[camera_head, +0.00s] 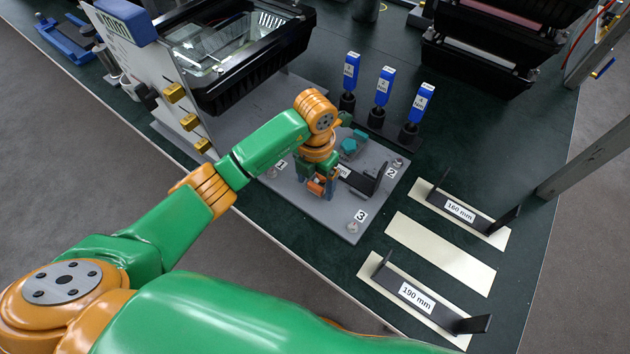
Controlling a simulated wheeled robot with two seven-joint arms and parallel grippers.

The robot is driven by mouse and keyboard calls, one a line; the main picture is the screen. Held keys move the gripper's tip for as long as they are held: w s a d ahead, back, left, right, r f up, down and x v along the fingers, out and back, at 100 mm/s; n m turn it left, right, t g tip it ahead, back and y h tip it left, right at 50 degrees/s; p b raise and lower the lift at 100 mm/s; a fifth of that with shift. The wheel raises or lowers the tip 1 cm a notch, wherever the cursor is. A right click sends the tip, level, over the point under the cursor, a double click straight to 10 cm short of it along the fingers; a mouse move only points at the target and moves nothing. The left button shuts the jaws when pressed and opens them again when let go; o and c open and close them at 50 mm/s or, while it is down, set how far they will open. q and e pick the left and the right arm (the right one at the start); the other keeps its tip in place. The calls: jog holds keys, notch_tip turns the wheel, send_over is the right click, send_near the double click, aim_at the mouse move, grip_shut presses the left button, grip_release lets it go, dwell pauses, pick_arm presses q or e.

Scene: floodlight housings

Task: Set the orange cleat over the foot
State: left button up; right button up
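My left gripper (317,190) points down over the grey plate (325,213). A small boxy orange piece, apparently the orange cleat (317,186), sits between its fingers, and the fingers look closed on it. A black bracket foot (369,184) with a white label lies on the plate just right of the gripper, its end standing upright. My gripper and wrist hide the foot's left part. I cannot tell whether the cleat touches the foot or the plate. My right gripper is not in view.
Plate corners carry labels 1, 2 and 3 (360,215) beside small knobs. A teal part (349,147) lies behind the gripper. Three blue-handled tools (383,87) stand behind the plate. Labelled brackets, 160 mm (460,211) and 190 mm (416,297), lie right on cream strips. Black housings (245,60) stand behind.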

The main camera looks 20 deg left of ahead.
aim_at(315, 186)
pick_arm(q)
notch_tip(315, 186, up, 7)
jog(key=shift+r, duration=0.1)
dwell(0.4)
